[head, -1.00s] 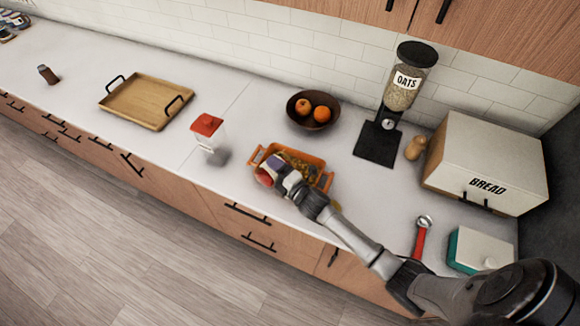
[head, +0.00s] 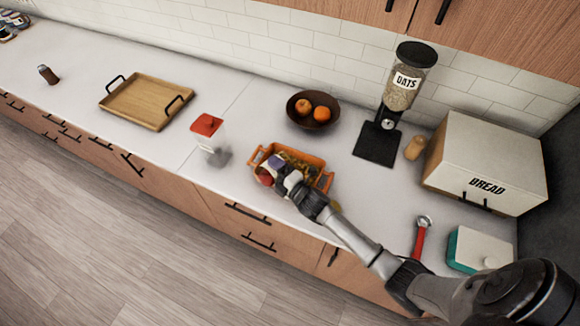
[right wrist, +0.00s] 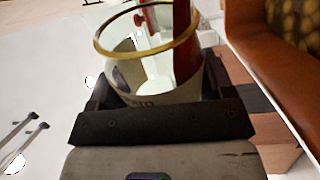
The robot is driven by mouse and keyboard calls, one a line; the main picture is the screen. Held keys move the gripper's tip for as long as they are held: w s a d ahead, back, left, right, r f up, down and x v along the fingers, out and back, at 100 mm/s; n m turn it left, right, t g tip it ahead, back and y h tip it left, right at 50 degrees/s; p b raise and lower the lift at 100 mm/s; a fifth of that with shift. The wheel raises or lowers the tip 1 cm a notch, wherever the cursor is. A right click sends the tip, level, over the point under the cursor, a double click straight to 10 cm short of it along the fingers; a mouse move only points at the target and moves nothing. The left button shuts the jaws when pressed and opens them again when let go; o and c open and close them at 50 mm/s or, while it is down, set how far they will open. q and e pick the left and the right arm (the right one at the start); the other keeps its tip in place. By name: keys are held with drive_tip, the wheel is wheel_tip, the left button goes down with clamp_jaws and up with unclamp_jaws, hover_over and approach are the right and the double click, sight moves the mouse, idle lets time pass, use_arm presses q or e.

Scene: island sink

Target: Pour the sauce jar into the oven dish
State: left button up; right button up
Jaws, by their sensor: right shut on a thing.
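The orange oven dish (head: 318,163) sits on the pale counter with brownish-yellow food in it. Its orange wall (right wrist: 262,62) shows at the right of the right wrist view. My right gripper (head: 272,171) is over the dish's front left part and is shut on the sauce jar (head: 264,178). In the right wrist view the jar (right wrist: 150,98) is open, with a gold rim, a pale label and red on its right side. How much sauce is inside is unclear. The arm hides part of the dish. My left gripper is not in view.
A red-lidded clear container (head: 208,128) stands left of the dish, and a fruit bowl (head: 298,121) behind it. To the right are an oats dispenser (head: 378,143), bread box (head: 485,165), red-handled tool (head: 420,240) and teal-and-white box (head: 480,250). A wooden tray (head: 147,98) lies further left.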

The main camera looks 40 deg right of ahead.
drive_tip(key=shift+d, duration=0.1)
drive_tip(key=shift+d+r+m+p, duration=0.1)
drive_tip(key=shift+r+m+p, duration=0.15)
drive_tip(key=shift+m+p, duration=0.25)
idle(0.6)
drive_tip(key=shift+r, duration=0.1)
idle(0.4)
drive_tip(key=shift+d+r+m+p, duration=0.15)
drive_tip(key=shift+d+m+p, duration=0.05)
drive_tip(key=shift+m+p, duration=0.3)
drive_tip(key=shift+w+d+r+m, duration=0.1)
drive_tip(key=shift+d+r+m, duration=0.05)
drive_tip(key=shift+m, duration=0.25)
idle(0.5)
drive_tip(key=shift+d+r+m+p, duration=0.15)
drive_tip(key=shift+m+p, duration=0.15)
drive_tip(key=shift+p, duration=0.2)
